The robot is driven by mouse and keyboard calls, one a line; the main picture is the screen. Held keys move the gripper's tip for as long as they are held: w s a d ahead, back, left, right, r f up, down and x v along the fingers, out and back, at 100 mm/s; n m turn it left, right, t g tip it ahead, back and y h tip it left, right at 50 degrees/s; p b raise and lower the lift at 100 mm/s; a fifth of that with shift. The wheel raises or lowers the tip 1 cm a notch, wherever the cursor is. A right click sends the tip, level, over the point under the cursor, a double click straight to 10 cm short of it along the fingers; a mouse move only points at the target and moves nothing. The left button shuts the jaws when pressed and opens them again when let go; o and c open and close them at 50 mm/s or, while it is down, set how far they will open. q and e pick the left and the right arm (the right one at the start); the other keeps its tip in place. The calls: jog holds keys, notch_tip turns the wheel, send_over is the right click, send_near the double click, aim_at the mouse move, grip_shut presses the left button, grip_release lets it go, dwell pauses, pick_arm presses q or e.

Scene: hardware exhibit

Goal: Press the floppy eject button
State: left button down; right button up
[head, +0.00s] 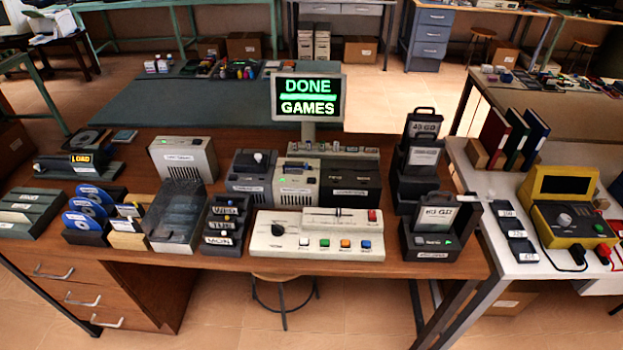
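No gripper or arm of mine shows in the head view. A group of boxy units stands in the middle of the wooden table: a grey unit (250,177) with a pale knob, a beige unit (296,190) with a small green light, and a dark-fronted unit (350,190). A floppy slot or eject button cannot be made out for certain on any of them. A monitor (307,98) behind them reads "DONE GAMES" in green. In front lies a white control panel (275,245) with a dark knob, a slider and several coloured buttons.
Left on the table (395,270) are racks with blue discs (88,205), a clear case (176,215) and labelled dark trays (222,225). On the right stand black drive docks (435,240). A white side table holds a yellow instrument (565,215). The table's front edge strip is mostly clear.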

grip_shut()
jog(key=shift+s+d, duration=0.1)
jog(key=shift+d, duration=0.1)
dwell(0.9)
